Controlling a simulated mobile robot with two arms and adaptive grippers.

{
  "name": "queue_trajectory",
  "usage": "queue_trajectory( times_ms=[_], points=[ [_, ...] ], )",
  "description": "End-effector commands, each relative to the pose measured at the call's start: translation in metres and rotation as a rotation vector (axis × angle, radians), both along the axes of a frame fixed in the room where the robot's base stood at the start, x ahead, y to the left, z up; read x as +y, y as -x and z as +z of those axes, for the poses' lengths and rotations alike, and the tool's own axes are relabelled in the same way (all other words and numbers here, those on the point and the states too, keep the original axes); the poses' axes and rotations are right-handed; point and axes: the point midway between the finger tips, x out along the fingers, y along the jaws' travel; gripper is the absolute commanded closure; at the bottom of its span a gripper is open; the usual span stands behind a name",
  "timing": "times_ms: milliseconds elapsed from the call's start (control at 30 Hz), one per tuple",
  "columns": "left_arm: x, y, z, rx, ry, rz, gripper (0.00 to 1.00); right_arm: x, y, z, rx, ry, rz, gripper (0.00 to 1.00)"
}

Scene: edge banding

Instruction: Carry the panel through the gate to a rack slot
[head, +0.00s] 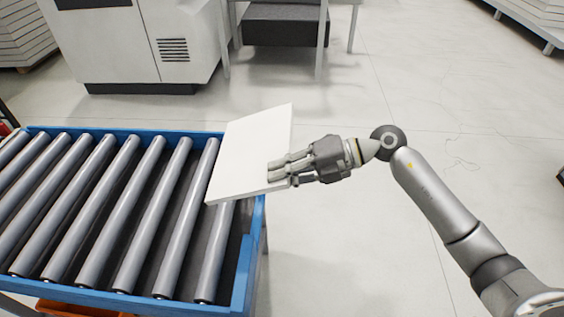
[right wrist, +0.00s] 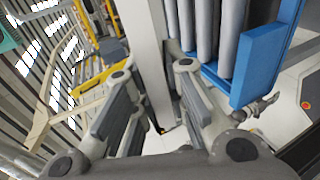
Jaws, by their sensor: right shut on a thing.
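The white panel (head: 250,150) is in the head view, tilted, over the right end of the roller conveyor (head: 233,268). My right gripper (head: 280,171) is shut on the panel's right edge. In the right wrist view the panel (right wrist: 148,60) shows edge-on as a pale upright strip between the fingers of my right gripper (right wrist: 160,108). The blue conveyor frame also shows there (right wrist: 262,60). My left gripper is in neither view. I cannot make out the gate or a rack slot for certain.
A white machine cabinet (head: 180,45) stands behind the conveyor. A dark grey box (head: 285,25) sits within a metal-legged frame at the top. The pale floor (head: 400,90) right of the conveyor is clear. Pale slatted stacks show at the top left (head: 22,40).

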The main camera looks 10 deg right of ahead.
Motion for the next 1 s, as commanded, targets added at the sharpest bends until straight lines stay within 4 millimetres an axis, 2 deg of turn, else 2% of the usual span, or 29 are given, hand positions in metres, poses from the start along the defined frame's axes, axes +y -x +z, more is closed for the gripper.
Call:
queue_trajectory(
  times_ms=[33,867,1000],
  points=[
    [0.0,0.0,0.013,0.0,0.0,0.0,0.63,0.0,-0.001,0.009,-0.002,0.018,-0.001,1.0],
    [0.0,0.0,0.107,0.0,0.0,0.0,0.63,0.0,-0.002,0.026,0.081,0.38,0.0,1.0],
    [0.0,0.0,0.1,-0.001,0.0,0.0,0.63,0.0,-0.003,0.025,0.106,0.502,0.0,1.0]
  ],
)
